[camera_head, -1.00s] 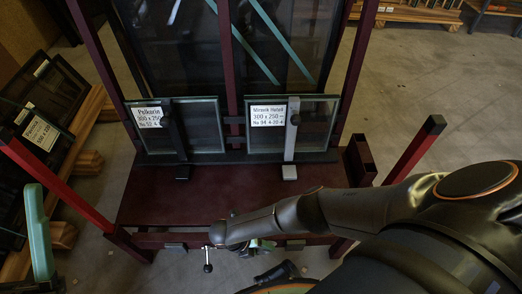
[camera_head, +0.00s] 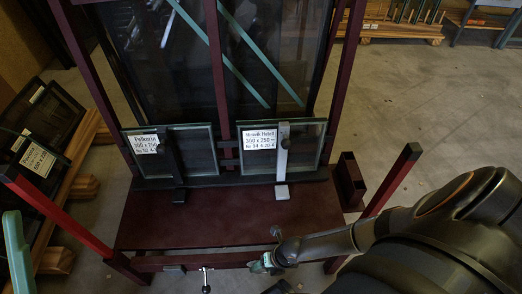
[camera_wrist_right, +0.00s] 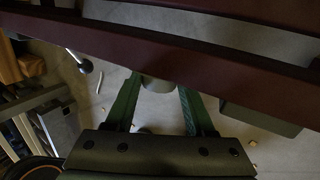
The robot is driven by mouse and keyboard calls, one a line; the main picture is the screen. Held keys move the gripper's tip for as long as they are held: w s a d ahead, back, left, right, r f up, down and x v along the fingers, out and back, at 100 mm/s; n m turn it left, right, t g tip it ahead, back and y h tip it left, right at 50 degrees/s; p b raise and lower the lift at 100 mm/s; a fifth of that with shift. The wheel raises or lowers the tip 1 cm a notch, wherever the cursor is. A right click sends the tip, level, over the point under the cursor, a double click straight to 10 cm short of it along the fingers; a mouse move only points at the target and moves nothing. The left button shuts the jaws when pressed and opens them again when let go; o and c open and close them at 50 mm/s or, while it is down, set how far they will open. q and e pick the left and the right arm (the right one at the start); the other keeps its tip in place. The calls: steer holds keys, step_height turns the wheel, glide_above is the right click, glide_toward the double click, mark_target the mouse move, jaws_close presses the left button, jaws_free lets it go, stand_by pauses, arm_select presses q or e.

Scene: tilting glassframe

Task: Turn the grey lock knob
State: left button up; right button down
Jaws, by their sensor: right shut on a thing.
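The grey lock knob (camera_wrist_right: 158,88) is a short cylinder below the maroon front bar (camera_head: 225,258) of the glass frame. In the right wrist view, the two green fingers of my right gripper (camera_wrist_right: 160,92) stand on either side of the knob, shut on it. In the head view my right gripper (camera_head: 262,264) is at the front bar, and the knob is hidden there. A metal lever with a ball end (camera_head: 206,283) hangs left of my right gripper; it also shows in the right wrist view (camera_wrist_right: 85,65). My left gripper is not in view.
Two labelled panes (camera_head: 195,150) (camera_head: 305,148) stand upright behind clamps on the maroon frame. Red posts (camera_head: 45,215) (camera_head: 392,180) rise at both sides. A green post (camera_head: 18,250) stands at the near left. Framed panes (camera_head: 45,125) lean at the left.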

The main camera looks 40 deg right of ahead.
steer(key=b, duration=0.1)
steer(key=t+y+b, duration=0.1)
steer(key=b, duration=0.1)
steer(key=shift+d+f, duration=0.2)
steer(key=shift+f, duration=0.1)
arm_select(q)
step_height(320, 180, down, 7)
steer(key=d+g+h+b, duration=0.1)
steer(key=b, duration=0.1)
steer(key=shift+b, duration=0.3)
arm_select(e)
steer(key=shift+r+t+y, duration=0.15)
steer(key=shift+t+y, duration=0.15)
steer(key=shift+y, duration=0.3)
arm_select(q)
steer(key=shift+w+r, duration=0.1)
arm_select(e)
steer(key=shift+c, duration=1.3)
jaws_free()
steer(key=shift+a, duration=0.1)
